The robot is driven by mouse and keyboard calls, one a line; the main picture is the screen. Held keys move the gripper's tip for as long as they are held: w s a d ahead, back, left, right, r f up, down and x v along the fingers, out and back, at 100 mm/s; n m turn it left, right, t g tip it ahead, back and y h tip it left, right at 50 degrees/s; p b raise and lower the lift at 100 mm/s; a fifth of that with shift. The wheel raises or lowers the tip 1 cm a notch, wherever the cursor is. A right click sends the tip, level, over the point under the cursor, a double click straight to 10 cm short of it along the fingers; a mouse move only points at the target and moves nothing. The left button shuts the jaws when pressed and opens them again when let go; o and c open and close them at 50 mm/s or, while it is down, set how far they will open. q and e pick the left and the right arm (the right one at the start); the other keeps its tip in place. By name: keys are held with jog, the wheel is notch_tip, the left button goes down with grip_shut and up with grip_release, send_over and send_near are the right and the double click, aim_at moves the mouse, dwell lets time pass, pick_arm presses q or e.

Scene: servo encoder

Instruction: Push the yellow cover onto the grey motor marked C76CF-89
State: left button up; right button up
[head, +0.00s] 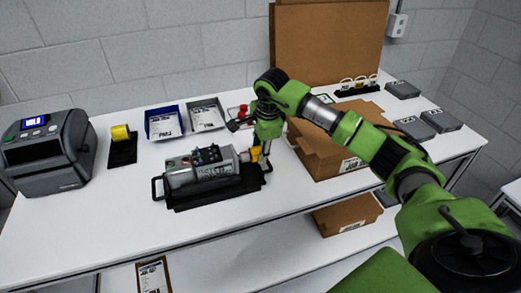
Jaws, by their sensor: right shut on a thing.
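The grey motor (203,170) lies on a black tray (213,199) with handles at its ends, near the front of the white table. Its marking is too small to read. The yellow cover (255,154) is at the motor's right end, partly hidden by my gripper. I cannot tell whether it touches the motor or how far it sits on it. My right gripper (264,158) points down there and is shut on the yellow cover. My left gripper is not in view.
A blue bin (165,122) and a grey bin (207,114) are behind the motor. An open cardboard box (330,152) is right of my gripper. The table's front left is clear.

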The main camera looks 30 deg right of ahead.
aim_at(246, 154)
jog(key=shift+w+a+b, duration=0.25)
jog(key=shift+a, duration=0.8)
jog(key=shift+w+a+b, duration=0.2)
jog(key=shift+w+a, duration=0.05)
jog(key=shift+a, duration=0.8)
dwell(3.9)
jog(key=o, duration=0.8)
jog(key=v, duration=1.2)
